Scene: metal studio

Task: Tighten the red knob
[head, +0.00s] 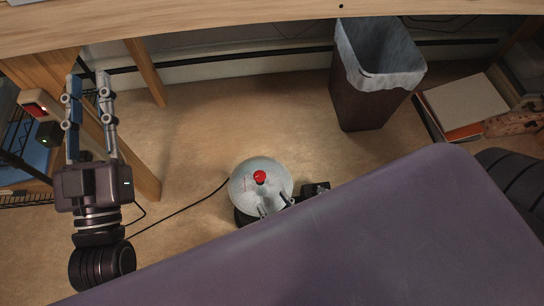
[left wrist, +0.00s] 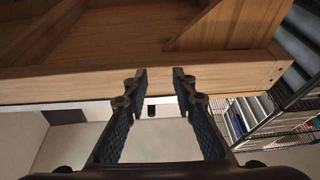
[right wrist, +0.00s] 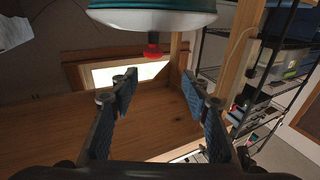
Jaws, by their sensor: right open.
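The red knob (head: 260,177) sits on top of a round, pale silver, lid-like piece (head: 246,190) in the head view. In the right wrist view the red knob (right wrist: 152,52) appears below a pale rounded body with a teal band (right wrist: 150,20). My right gripper (head: 275,205) is open and empty at the lower right edge of the round piece. Its fingertips (right wrist: 157,82) are apart, and the knob shows beyond them, not between them. My left gripper (head: 87,76) is at the far left, away from the knob; its fingers (left wrist: 159,76) are apart with nothing between them.
A wooden table edge (head: 230,22) crosses the top of the head view, with wooden legs at left. A lined bin (head: 365,95) and a box of flat items (head: 465,105) stand at right. A black cable (head: 180,208) runs left from the round piece. The floor around it is mostly clear.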

